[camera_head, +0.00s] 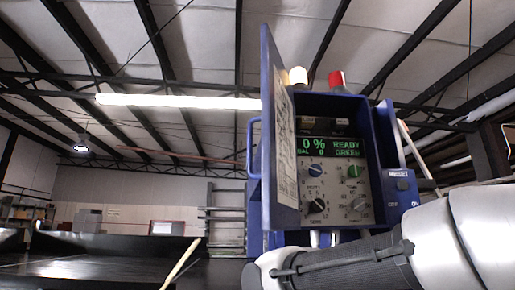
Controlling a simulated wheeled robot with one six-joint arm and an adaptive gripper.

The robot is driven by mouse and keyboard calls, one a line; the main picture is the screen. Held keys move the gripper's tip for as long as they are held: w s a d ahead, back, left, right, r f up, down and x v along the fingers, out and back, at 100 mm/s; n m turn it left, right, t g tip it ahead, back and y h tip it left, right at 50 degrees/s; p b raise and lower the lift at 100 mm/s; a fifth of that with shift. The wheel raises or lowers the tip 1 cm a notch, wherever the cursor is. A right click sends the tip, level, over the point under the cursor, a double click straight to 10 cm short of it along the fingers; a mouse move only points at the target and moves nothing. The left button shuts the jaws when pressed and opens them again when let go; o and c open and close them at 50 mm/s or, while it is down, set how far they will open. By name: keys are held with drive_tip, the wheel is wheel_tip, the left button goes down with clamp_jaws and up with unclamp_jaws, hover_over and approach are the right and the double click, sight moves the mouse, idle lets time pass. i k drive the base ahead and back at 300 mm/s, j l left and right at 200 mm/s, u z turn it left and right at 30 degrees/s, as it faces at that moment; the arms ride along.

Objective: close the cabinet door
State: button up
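The blue cabinet (384,170) stands right of the middle, with its front opening facing me. Its blue door (267,120) is open, swung out toward me on the left side and seen nearly edge-on. A printed sheet (286,150) is on the door's inner face. Inside is a control panel (335,190) with several knobs and a green-lit display (330,146) reading "0%" and "READY GREEN". My arm crosses the lower right in front of the cabinet's base. My gripper is not visible.
A red lamp (336,78) and a pale lamp (298,76) stand on top of the cabinet. A dark conveyor surface (100,268) lies at lower left, with a thin pale stick (180,262) in front. The space left of the door looks clear.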

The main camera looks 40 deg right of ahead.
sight(281, 192)
drive_tip(key=i+j+z, duration=0.2)
drive_tip(key=j+z, duration=0.2)
drive_tip(key=j, duration=0.2)
drive_tip(key=i+j+z, duration=0.1)
drive_tip(key=j+z, duration=0.25)
drive_tip(key=z, duration=0.8)
drive_tip(key=k+j, duration=0.25)
drive_tip(key=j, duration=0.2)
drive_tip(key=k+j+z, duration=0.1)
drive_tip(key=k+j, duration=0.15)
drive_tip(key=j, duration=0.25)
drive_tip(key=k+j, duration=0.3)
drive_tip(key=j+z, duration=0.05)
drive_tip(key=j, duration=0.1)
